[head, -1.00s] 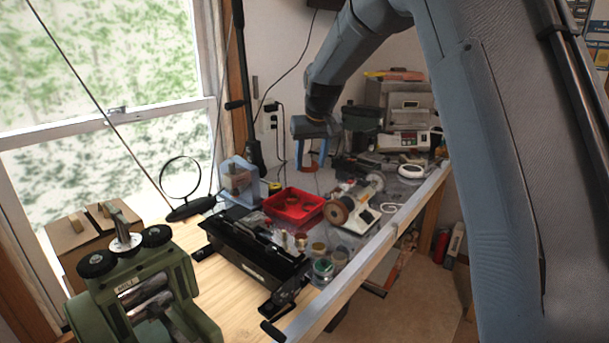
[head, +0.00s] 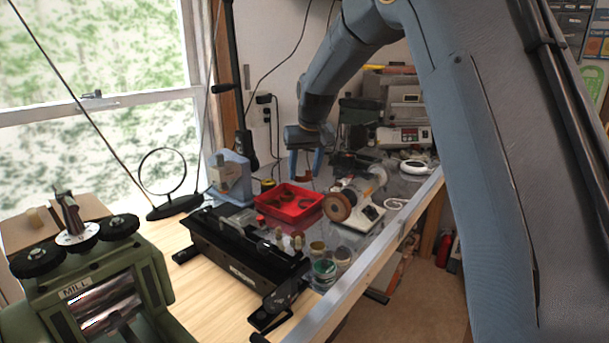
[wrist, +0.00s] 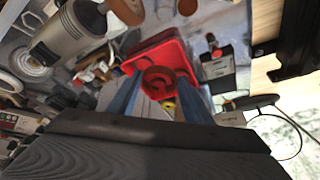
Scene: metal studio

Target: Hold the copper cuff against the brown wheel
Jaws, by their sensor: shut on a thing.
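The copper cuff (wrist: 158,80) is a reddish-brown open ring between my two blue fingers in the wrist view. My gripper (wrist: 159,85) is shut on it. In the head view my gripper (head: 306,173) points down above the far side of the red tray (head: 277,214); the cuff is hard to make out there. The wheel also shows at the top of the wrist view (wrist: 127,9). The cuff is apart from the wheel.
A long black tool (head: 240,250) lies in front of the tray, with small jars (head: 324,268) at its right end. A green rolling mill (head: 95,290) stands front left. A ring stand (head: 163,172) and blue-grey device (head: 231,177) are at the left.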

